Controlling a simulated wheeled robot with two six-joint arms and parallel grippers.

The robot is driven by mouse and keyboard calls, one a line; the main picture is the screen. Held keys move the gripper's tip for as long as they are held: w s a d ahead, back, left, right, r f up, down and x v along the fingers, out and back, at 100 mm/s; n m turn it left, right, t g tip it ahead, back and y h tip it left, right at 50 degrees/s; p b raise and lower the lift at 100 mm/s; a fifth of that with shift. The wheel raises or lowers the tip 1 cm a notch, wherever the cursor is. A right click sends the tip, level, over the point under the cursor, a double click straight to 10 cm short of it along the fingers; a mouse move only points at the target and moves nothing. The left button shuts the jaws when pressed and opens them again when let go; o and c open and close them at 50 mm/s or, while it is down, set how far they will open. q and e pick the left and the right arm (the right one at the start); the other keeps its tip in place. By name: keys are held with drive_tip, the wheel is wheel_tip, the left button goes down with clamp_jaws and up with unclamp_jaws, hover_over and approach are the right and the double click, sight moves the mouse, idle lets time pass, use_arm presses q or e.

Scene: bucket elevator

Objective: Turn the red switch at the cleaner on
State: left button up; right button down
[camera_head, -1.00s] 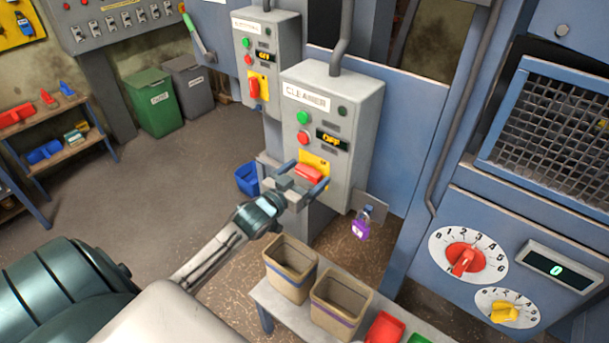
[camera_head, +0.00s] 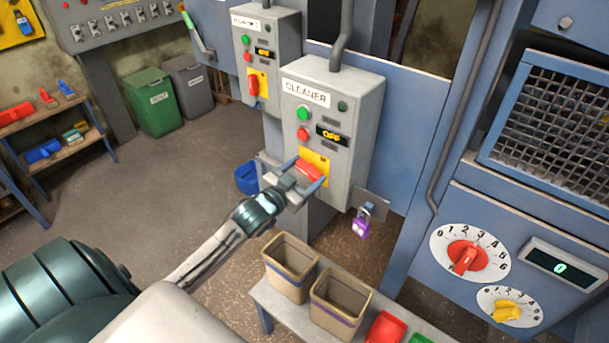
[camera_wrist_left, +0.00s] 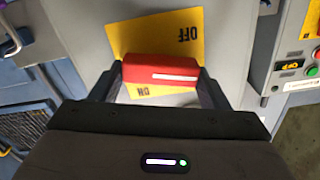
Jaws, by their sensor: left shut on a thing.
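The grey cleaner box (camera_head: 345,110) is in the middle of the head view, and its display (camera_head: 331,135) reads OFF. Its red switch (camera_head: 309,171) sits on a yellow plate (camera_head: 320,157) low on the front. My left gripper (camera_head: 306,174) is shut on the switch, with one finger at each end. In the left wrist view the red switch (camera_wrist_left: 160,70) lies crosswise between the fingers, with a white stripe on it. The yellow plate (camera_wrist_left: 180,35) shows OFF above the switch and ON below it, and looks tilted. My right gripper is not in view.
A purple padlock (camera_head: 360,222) hangs beside the box's lower right. Another switch box (camera_head: 268,50) stands to the left behind it. Two tan bins (camera_head: 340,300) stand on a bench below. A panel with a red dial (camera_head: 466,258) is at the right.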

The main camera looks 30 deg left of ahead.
use_arm(q)
drive_tip(key=m+b, duration=0.1)
drive_tip(key=m, duration=0.1)
drive_tip(key=m+b, duration=0.1)
drive_tip(key=m, duration=0.1)
drive_tip(key=shift+d+f+m, duration=0.1)
drive_tip(key=shift+f+m, duration=0.1)
drive_tip(key=shift+m, duration=0.1)
drive_tip(key=m+b, duration=0.1)
drive_tip(key=m, duration=0.2)
drive_tip(key=shift+f+m+b, duration=0.1)
drive_tip(key=shift+m+b, duration=0.2)
drive_tip(key=shift+b, duration=0.05)
drive_tip(key=m+b, duration=0.1)
drive_tip(key=m, duration=0.3)
drive_tip(key=shift+d+b, duration=0.1)
drive_tip(key=shift+b, duration=0.3)
drive_tip(key=shift+m+b, duration=0.4)
drive_tip(key=shift+m, duration=0.9)
drive_tip(key=o, duration=1)
